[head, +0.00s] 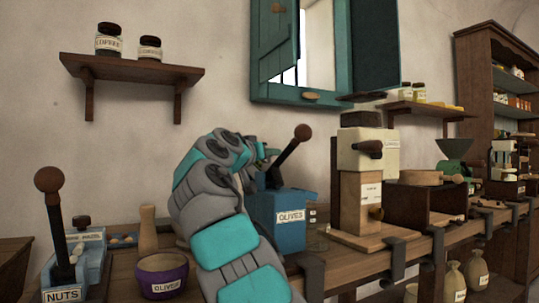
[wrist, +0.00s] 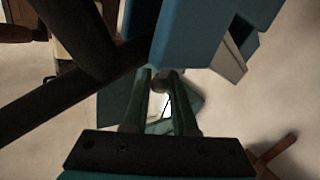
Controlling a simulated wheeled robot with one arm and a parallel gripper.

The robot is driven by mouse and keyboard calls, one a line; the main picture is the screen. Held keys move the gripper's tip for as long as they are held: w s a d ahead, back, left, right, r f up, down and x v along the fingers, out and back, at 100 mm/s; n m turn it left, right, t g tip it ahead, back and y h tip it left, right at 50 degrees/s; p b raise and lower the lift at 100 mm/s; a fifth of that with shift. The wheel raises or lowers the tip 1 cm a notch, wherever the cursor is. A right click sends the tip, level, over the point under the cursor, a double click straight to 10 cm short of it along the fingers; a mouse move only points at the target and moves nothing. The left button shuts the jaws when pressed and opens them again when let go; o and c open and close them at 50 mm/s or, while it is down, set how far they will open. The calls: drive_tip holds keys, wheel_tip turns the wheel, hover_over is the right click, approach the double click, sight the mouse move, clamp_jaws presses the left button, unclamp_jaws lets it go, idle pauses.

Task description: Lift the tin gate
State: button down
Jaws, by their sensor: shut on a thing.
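The blue olives machine (head: 277,222) stands on the bench, with a dark lever ending in a brown ball (head: 302,132). My gripper (head: 268,153) is at its upper left, and my arm covers part of its left side. In the wrist view, the blue body (wrist: 205,35) fills the top. The green fingers of my gripper (wrist: 163,88) are shut on a small dark round knob (wrist: 160,85). A pale grey plate (wrist: 232,58) juts from the blue body to the right of the fingers. I cannot make out the tin gate for certain; my arm and the fingers hide much.
A cream and wood grinder (head: 368,160) stands just right of the blue machine. Left of my arm are a purple olives bowl (head: 162,283), a wooden pestle-like piece (head: 148,230) and a nuts machine with a lever (head: 50,200). A teal shutter (head: 272,50) hangs above.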

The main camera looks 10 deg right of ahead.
drive_tip(key=shift+r+p, duration=0.6)
drive_tip(key=shift+r, duration=0.15)
drive_tip(key=shift+f, duration=0.1)
drive_tip(key=c, duration=0.7)
unclamp_jaws()
drive_tip(key=shift+s+a, duration=0.1)
drive_tip(key=b+v, duration=0.2)
drive_tip(key=v, duration=0.5)
drive_tip(key=shift+s+a, duration=0.2)
